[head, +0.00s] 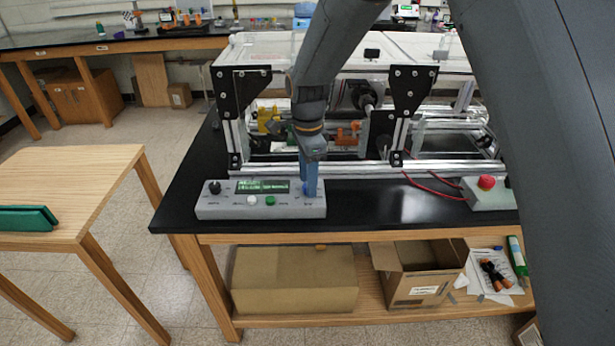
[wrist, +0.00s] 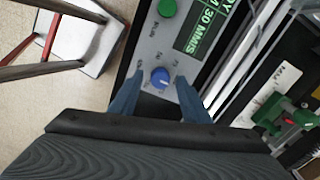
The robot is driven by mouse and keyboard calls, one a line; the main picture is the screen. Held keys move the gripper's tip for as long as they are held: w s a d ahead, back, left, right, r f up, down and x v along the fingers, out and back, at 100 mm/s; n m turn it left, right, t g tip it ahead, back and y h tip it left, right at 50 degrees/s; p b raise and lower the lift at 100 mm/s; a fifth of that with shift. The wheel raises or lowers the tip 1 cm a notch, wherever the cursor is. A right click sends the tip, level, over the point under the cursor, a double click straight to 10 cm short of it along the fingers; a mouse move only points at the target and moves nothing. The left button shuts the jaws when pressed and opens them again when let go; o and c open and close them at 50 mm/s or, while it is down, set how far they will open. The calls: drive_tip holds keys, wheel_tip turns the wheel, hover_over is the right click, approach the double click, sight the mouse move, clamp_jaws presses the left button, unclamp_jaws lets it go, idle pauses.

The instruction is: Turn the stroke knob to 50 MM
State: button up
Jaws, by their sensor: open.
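The grey control box (head: 225,208) sits at the front left of the black bench top. It has a lit green display (head: 263,186), a black knob (head: 214,187) at its left end and a blue knob at its right end. The labels are too small to read, so I cannot tell which is the stroke knob. My gripper (head: 311,190) points down over the right end. In the wrist view the blue knob (wrist: 160,77) lies between the tips of my open blue fingers (wrist: 158,84), with gaps seen on both sides. The display (wrist: 198,27) partly reads "30 MM/S".
White and green buttons (head: 270,200) sit below the display. The aluminium extrusion frame (head: 330,168) stands close behind the box. A box with a red button (head: 487,182) and red cables lies to the right. The bench between them is clear.

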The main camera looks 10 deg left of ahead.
drive_tip(key=shift+f, duration=0.25)
drive_tip(key=c, duration=1)
drive_tip(key=shift+c, duration=0.2)
